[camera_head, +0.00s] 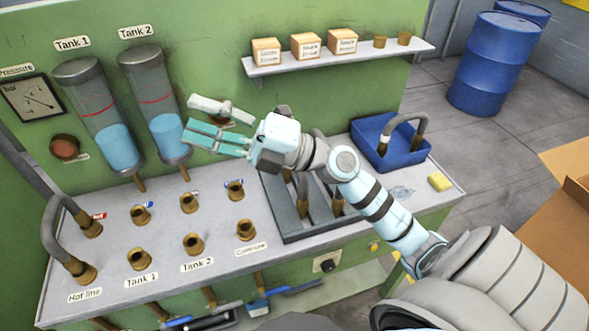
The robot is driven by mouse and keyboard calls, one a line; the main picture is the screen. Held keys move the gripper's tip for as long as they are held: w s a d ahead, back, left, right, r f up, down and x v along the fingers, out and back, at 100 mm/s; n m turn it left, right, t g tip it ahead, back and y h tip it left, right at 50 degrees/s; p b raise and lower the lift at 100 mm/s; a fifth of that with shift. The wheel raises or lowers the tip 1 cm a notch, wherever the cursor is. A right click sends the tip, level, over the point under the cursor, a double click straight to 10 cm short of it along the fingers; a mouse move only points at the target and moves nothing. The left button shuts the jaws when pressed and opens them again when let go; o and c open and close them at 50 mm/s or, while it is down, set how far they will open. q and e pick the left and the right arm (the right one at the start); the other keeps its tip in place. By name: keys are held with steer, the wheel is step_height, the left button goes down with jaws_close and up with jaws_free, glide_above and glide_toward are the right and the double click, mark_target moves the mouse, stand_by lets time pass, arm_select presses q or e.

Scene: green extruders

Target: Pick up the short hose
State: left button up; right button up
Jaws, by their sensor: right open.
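Three places hold grey hoses with brass ends, and I cannot tell which is the short hose. One hose (409,117) arches up from the blue bin (424,153) at the right. Other hoses (303,192) stand in the dark grey tray (317,232) in the middle of the bench, partly hidden by my right arm. Another hose (48,232) arches between two brass fittings at the Hot line label. My right gripper (195,120) is open and empty, in front of the Tank 2 cylinder and above the bench, pointing left, away from the tray and bin. My left gripper is out of view.
The bench (110,252) carries several upright brass fittings (139,260) in rows. A shelf (400,50) with boxes and brass pieces hangs on the green wall. Blue barrels (485,65) stand beyond.

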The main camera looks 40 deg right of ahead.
steer(key=w+d+f+n+g+h, duration=0.2)
steer(key=d+f+n+g+h, duration=0.45)
steer(key=f+h, duration=0.35)
steer(key=s+d+f+m+g+h, duration=0.1)
steer(key=d+m+h, duration=0.15)
steer(key=d, duration=0.55)
steer(key=s+d+f+m+g+h, duration=0.15)
steer(key=d+h, duration=0.25)
steer(key=d, duration=0.4)
steer(key=shift+m+h, duration=0.25)
steer(key=shift+m, duration=0.1)
steer(key=b+x, duration=0.2)
steer(key=x, duration=0.4)
steer(key=w+b+x, duration=0.1)
steer(key=b+x, duration=0.2)
steer(key=x, duration=0.4)
steer(key=shift+r, duration=0.25)
steer(key=shift+w+f, duration=0.2)
steer(key=shift+f, duration=0.25)
jaws_close()
